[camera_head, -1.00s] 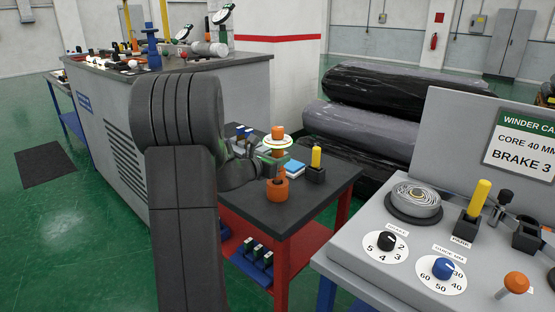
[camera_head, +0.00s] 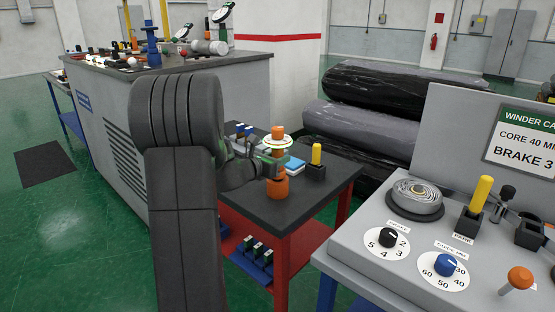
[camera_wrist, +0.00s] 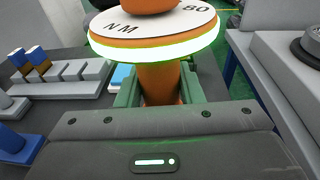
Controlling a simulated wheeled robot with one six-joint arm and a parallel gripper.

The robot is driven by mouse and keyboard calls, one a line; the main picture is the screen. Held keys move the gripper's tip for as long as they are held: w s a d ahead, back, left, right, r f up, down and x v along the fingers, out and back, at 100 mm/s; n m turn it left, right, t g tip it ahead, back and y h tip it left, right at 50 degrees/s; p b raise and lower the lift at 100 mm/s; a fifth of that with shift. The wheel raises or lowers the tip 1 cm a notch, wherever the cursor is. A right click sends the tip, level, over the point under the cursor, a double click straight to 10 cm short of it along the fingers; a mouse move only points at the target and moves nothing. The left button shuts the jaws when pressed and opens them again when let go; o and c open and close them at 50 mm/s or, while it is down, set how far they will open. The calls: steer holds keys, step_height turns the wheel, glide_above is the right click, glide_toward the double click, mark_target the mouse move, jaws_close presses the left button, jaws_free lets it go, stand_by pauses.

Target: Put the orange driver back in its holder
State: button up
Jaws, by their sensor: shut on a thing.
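The orange driver (camera_head: 278,131) stands upright over the dark top of the red-legged table, with a white scale disc around it. The disc (camera_wrist: 150,38) carries the letters "N M" and "80" in the wrist view. My gripper (camera_head: 270,160) is shut on the orange shaft (camera_wrist: 160,84) just below the disc, with a green finger on each side. The orange lower part (camera_head: 277,187) reaches down toward the tabletop. I cannot tell whether it is all driver or partly a holder, nor whether it touches the table. The driver's lower end is hidden in the wrist view.
A yellow-handled tool (camera_head: 316,155) stands in a black block to the right on the table (camera_head: 300,205). A blue-and-white item (camera_head: 294,164) lies close behind the driver. A grey rack (camera_wrist: 62,78) with blue-handled pieces is at left. The grey console (camera_head: 350,250) stands at front right.

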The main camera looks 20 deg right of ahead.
steer(key=shift+f+b, duration=0.4)
steer(key=shift+b, duration=0.1)
steer(key=o, duration=1.1)
steer(key=shift+s+a+f, duration=0.1)
steer(key=shift+f, duration=0.05)
steer(key=b+v, duration=0.1)
steer(key=v, duration=0.2)
steer(key=b+v, duration=0.1)
steer(key=v, duration=0.1)
steer(key=f+b+v, duration=0.1)
steer(key=v, duration=0.2)
steer(key=shift+s+a, duration=0.2)
steer(key=shift+a, duration=0.2)
steer(key=b+v, duration=0.1)
steer(key=v, duration=1.3)
steer(key=shift+d+r, duration=0.1)
